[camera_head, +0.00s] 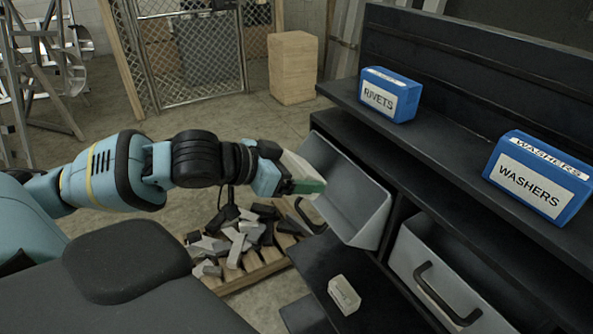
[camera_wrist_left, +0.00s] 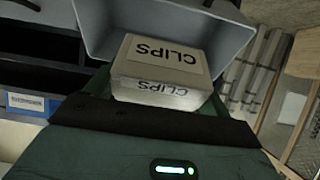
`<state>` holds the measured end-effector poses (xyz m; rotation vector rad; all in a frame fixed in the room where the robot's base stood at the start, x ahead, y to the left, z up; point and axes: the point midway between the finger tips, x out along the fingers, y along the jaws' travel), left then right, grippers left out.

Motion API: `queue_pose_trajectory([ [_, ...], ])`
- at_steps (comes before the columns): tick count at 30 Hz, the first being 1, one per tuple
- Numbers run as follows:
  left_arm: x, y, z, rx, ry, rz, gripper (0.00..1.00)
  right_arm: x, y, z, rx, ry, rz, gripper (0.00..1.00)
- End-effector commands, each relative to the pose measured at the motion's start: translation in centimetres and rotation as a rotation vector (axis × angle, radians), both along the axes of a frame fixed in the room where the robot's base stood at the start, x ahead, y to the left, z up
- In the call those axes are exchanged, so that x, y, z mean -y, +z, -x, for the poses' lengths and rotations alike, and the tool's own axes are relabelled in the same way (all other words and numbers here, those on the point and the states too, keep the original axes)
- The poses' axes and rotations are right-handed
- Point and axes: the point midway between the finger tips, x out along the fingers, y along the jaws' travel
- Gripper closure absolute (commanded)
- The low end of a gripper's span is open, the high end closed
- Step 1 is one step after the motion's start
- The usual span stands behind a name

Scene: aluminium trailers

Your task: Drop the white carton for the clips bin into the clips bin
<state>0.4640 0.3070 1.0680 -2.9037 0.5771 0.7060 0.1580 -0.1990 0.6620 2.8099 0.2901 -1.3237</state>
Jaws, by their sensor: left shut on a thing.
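My left gripper (camera_head: 303,185) is shut on the white carton (camera_head: 299,167); one green fingertip covers much of it in the head view. In the left wrist view the carton (camera_wrist_left: 160,66) shows the word CLIPS on two faces, held out in front of the gripper. A grey open bin (camera_head: 350,195) tilts out of the dark rack, just right of the gripper. The bin also shows behind the carton in the left wrist view (camera_wrist_left: 97,28); the carton is at its open side, and I cannot tell how far inside. No label shows on the bin. My right gripper is out of view.
A blue RIVETS box (camera_head: 389,94) and a blue WASHERS box (camera_head: 538,178) stand on the shelf above. Another grey bin (camera_head: 440,272) with a black handle is lower right. A small whitish box (camera_head: 343,295) lies on a dark surface below. A pallet (camera_head: 255,272) holds metal offcuts.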

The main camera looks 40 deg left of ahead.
Motion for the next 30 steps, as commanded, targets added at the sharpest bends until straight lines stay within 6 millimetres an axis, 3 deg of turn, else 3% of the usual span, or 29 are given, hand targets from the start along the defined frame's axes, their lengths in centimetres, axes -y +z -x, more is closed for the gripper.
queue_pose_trajectory([
  [12, 0.7, -2.0, -1.8, -0.002, 0.0, 0.002, 0.43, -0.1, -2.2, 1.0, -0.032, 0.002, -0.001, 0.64],
  [30, 1.7, -4.2, -4.2, 0.001, 0.001, 0.003, 0.43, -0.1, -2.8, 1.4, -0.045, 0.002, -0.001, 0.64],
])
